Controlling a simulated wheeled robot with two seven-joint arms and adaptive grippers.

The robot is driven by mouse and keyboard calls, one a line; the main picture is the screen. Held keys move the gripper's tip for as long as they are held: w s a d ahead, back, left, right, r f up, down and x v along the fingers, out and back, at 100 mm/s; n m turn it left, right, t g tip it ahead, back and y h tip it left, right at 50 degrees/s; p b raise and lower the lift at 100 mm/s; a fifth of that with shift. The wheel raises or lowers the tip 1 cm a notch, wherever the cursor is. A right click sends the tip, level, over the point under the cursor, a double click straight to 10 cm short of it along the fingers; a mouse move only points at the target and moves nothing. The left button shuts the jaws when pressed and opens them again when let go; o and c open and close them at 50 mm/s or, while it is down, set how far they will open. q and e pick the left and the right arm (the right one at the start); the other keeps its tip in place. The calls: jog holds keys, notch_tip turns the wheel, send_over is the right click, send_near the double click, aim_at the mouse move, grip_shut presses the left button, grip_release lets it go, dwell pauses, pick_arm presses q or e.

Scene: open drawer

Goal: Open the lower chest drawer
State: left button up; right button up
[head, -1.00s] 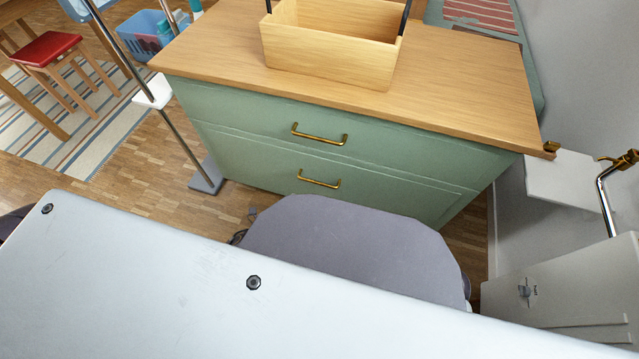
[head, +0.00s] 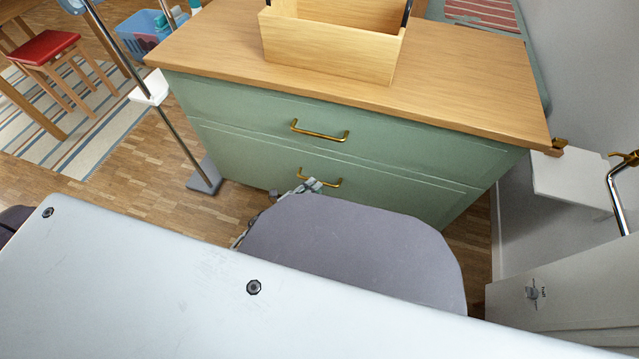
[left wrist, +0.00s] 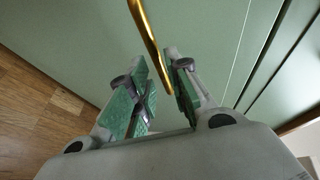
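The green chest (head: 390,165) has two closed drawers, each with a brass bar handle. The lower drawer (head: 250,170) has its handle (head: 322,181) partly hidden by my left gripper. My left gripper (head: 310,187) is at this handle's left part; most of its arm is hidden behind my grey body. In the left wrist view, my left gripper (left wrist: 160,66) is open, its green-padded fingers apart. The brass handle (left wrist: 148,38) runs between the fingertips, close to the right finger; I cannot tell if they touch. My right gripper is not in view.
The upper drawer handle (head: 319,131) is just above. A wooden box (head: 330,50) stands on the chest top. A metal stand (head: 180,135) is at the chest's left, and a white cabinet (head: 560,290) is at right. Floor shows at left.

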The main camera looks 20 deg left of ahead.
pick_arm(q)
jog(key=shift+b+x, duration=0.5)
jog(key=shift+x, duration=1.55)
grip_shut()
